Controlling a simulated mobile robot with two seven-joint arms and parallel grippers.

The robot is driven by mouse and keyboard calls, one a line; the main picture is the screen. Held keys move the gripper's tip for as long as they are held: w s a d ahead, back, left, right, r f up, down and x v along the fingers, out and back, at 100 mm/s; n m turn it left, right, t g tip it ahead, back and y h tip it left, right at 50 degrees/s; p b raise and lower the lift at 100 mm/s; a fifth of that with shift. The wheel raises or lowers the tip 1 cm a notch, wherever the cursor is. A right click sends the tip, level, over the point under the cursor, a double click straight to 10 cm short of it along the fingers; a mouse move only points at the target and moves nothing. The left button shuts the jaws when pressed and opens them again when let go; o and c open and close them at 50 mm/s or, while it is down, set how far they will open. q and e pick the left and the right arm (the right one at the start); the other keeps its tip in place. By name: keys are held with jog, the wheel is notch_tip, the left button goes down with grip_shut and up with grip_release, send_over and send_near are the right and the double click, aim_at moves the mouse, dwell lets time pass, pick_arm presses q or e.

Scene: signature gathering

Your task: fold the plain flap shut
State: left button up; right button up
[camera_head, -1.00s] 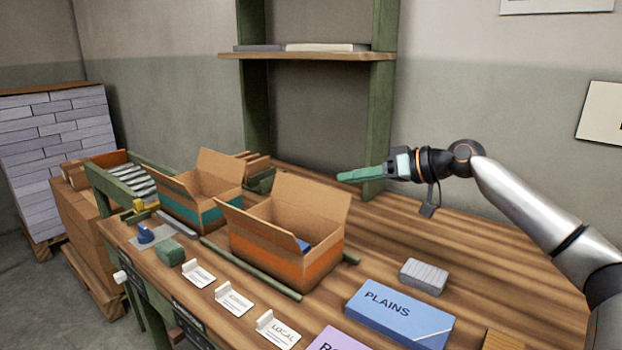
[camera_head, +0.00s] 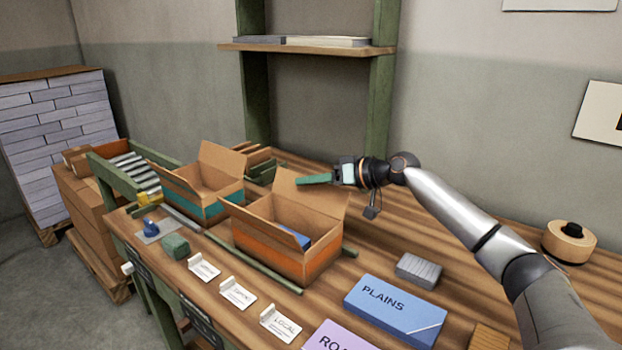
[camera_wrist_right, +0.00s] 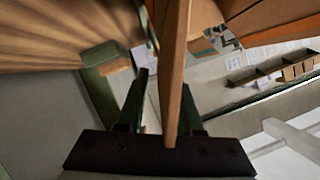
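The orange-striped cardboard box (camera_head: 262,252) stands open on the bench, with a blue item (camera_head: 296,238) partly visible inside. Its far flap (camera_head: 308,200) stands up; I cannot tell from any marking which flap is the plain one. My right gripper (camera_head: 312,179) is at the top edge of this far flap, its green fingers overlapping it in the head view. In the right wrist view, the gripper (camera_wrist_right: 165,82) has its fingers apart, and a cardboard panel (camera_wrist_right: 172,50) shows edge-on between them. Contact is not clear. My left gripper is not in view.
A teal-striped open box (camera_head: 205,200) stands left of the orange-striped one. A blue PLAINS box (camera_head: 393,308) and a grey block (camera_head: 418,268) lie to the right. White cards (camera_head: 238,293) line the front edge. A shelf (camera_head: 310,48) is above.

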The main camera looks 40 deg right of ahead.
jog(key=shift+w, duration=0.1)
grip_shut()
dwell(1.4)
